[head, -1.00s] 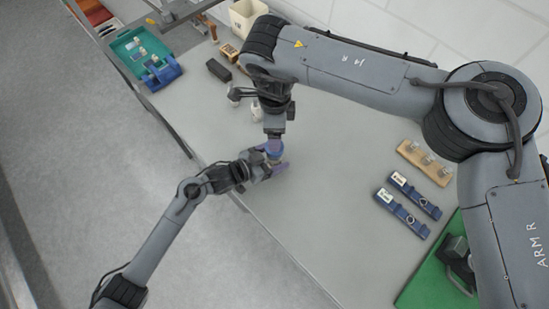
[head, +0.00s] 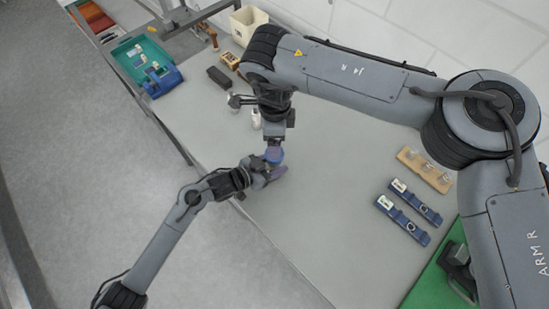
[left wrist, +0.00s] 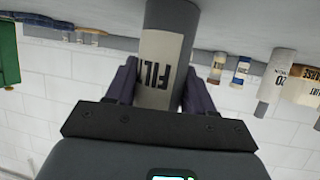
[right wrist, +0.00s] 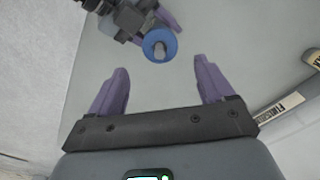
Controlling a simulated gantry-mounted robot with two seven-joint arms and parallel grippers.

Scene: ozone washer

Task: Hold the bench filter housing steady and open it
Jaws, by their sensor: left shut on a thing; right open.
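The filter housing is a grey cylinder with a pale label reading "FILT" (left wrist: 160,68), upside down in the left wrist view. My left gripper (left wrist: 159,75) is shut around its body, one purple finger on each side. From above in the right wrist view, the housing's blue cap (right wrist: 160,44) with a grey knob in its middle shows beside the left fingers. My right gripper (right wrist: 159,68) is open and empty, its fingers pointing toward the cap with the cap centred between them but ahead of the tips. In the head view the blue cap (head: 273,155) sits below my right wrist, partly hidden.
Two blue racks (head: 402,219) and a wooden holder (head: 424,169) stand to the right, near a green mat (head: 432,285). A teal tray (head: 133,51), a black block (head: 219,77) and a cream bin (head: 245,22) stand at the back. The bench's middle is clear.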

